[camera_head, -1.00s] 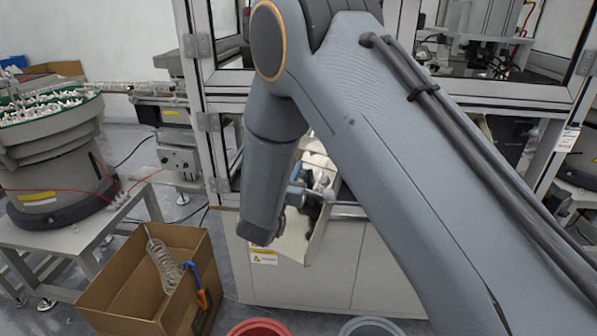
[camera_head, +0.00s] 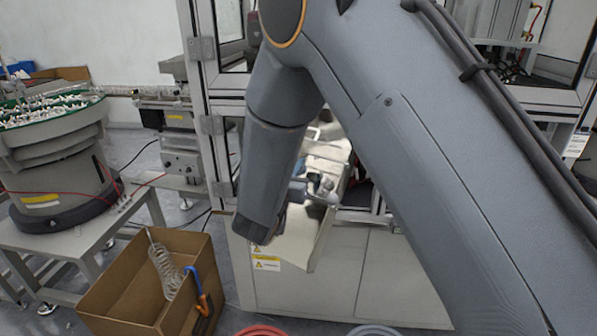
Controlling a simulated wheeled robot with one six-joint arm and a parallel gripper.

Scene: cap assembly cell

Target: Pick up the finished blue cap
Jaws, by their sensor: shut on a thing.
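My arm crosses the picture, and its wrist hangs in front of a pale metal chute (camera_head: 303,240) on the front of the machine cabinet. My gripper (camera_head: 318,187) shows only in part, just right of the wrist and over the chute. It is shut on the blue cap. The cap itself is mostly hidden by the wrist and gripper, and its outline cannot be made out. A loose heap of small pale and dark shapes behind the gripper is too blurred to tell apart.
A framed machine cabinet (camera_head: 350,275) stands behind my arm. An open cardboard box (camera_head: 125,285) with a clear coiled hose is at lower left. A round feeder bowl (camera_head: 55,150) stands on a table at left. A red bin (camera_head: 262,331) and a grey bin (camera_head: 374,331) show at the bottom edge.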

